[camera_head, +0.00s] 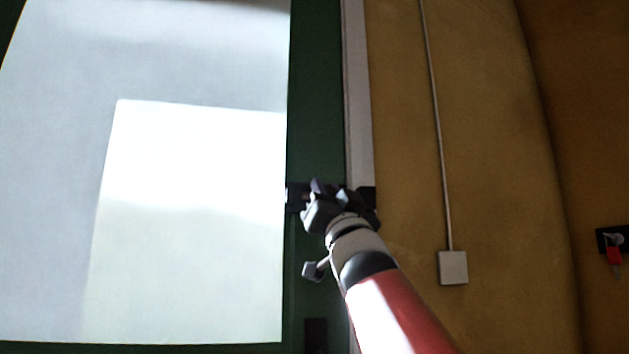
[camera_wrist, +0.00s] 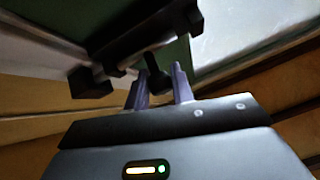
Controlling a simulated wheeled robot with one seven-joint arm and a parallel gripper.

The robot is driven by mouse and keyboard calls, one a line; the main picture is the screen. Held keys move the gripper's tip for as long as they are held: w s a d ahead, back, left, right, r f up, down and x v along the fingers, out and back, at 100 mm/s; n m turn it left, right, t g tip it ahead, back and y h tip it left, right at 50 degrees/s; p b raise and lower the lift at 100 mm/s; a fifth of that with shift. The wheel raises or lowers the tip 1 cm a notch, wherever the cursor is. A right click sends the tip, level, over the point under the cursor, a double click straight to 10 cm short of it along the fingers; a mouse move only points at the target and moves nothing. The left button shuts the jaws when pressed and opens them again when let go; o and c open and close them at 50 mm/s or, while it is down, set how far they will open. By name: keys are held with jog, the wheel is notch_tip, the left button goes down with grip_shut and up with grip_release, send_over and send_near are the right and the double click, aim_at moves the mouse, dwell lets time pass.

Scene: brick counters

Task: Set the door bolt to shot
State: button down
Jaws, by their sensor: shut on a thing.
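The door bolt is a dark fitting on the green door's edge (camera_head: 318,90), and its left end (camera_head: 296,196) shows beside my gripper (camera_head: 318,187) in the head view. A dark block on the white frame side (camera_head: 368,195) shows to the right of the gripper. In the wrist view the dark bolt (camera_wrist: 140,35) runs slantwise across the door edge, with a block (camera_wrist: 90,82) at its lower left end. A dark knob (camera_wrist: 157,82) hangs from it between the two purple fingers of my gripper (camera_wrist: 160,85), which is shut on it. My gripper hides the bolt's middle in the head view.
The door has a large pale glass pane (camera_head: 190,220). A grey switch box (camera_head: 453,268) with a conduit is on the yellow wall to the right. A red-tagged dark fitting (camera_head: 613,243) is at the far right.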

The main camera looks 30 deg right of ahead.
jog(key=shift+d, duration=0.15)
jog(key=c, duration=1.2)
grip_release()
jog(key=shift+d, duration=0.1)
jog(key=shift+c, duration=0.2)
jog(key=b+v, duration=0.3)
jog(key=v, duration=0.5)
